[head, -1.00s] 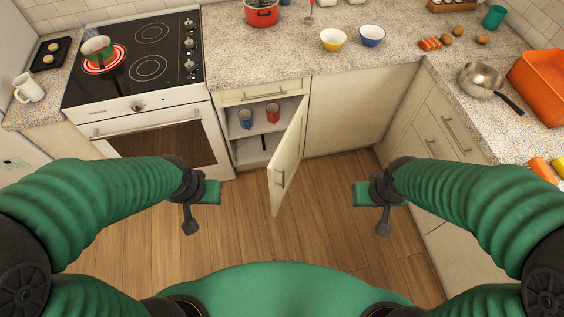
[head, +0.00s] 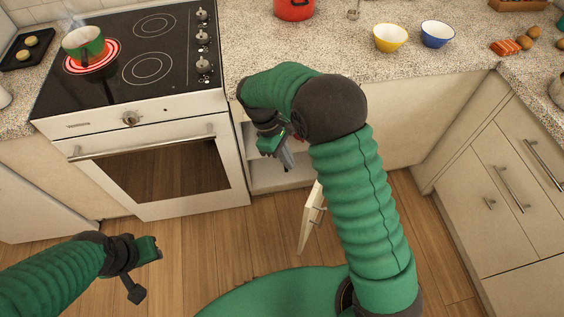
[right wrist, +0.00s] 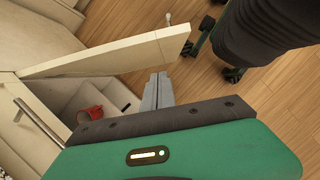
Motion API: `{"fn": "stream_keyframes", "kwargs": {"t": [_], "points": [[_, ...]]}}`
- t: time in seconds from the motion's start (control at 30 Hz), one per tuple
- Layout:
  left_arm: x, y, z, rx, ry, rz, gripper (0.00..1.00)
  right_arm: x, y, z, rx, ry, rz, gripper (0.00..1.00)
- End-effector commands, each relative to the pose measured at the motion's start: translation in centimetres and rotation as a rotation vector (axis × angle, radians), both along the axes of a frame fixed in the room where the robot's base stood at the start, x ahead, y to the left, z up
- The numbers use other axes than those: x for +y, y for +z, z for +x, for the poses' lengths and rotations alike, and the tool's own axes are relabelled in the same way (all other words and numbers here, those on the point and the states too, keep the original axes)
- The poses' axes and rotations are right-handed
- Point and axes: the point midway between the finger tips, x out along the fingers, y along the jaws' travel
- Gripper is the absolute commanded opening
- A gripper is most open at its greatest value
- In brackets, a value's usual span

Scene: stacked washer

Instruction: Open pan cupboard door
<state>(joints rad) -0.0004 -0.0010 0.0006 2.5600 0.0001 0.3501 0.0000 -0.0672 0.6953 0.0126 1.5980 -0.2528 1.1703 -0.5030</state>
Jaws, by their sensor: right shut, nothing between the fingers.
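The cupboard door (head: 311,218) is cream-coloured and stands part open below the counter; my right arm hides much of it in the head view. In the right wrist view the door (right wrist: 105,57) runs across the upper left. My right gripper (head: 286,158) is shut and empty at the cupboard opening. Its fingers (right wrist: 157,90) lie on the inner side of the door, close to its free edge; I cannot tell whether they touch it. A red mug (right wrist: 90,114) stands inside the cupboard. My left gripper (head: 137,291) hangs over the floor at lower left, apart from the cupboard; its jaw state is unclear.
The oven (head: 150,172) stands left of the cupboard, with a green pot (head: 84,44) on its red-lit burner. Drawers (head: 505,195) line the right side. A yellow bowl (head: 390,38) and a blue bowl (head: 437,34) sit on the counter. Wood floor (head: 200,240) shows below.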

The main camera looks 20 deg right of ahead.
Motion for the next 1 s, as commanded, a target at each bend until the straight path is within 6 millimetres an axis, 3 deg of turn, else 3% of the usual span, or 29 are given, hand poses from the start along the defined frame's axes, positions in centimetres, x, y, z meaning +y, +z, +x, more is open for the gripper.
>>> {"fn": "stream_keyframes", "kwargs": {"t": [0.33, 0.6, 1.0], "points": [[0.0, -1.7, 0.0, 0.001, 0.001, 0.000, 0.32, -1.7, -7.5, -2.0, 0.004, 0.000, 0.000, 0.00], [0.0, -1.9, 0.0, 0.001, 0.001, 0.000, 0.32, -4.2, -7.4, -4.7, 0.000, -0.001, 0.001, 0.00], [0.0, -1.9, 0.0, 0.001, 0.001, 0.000, 0.32, -4.4, -7.3, -5.0, 0.000, 0.000, 0.000, 0.00]]}}
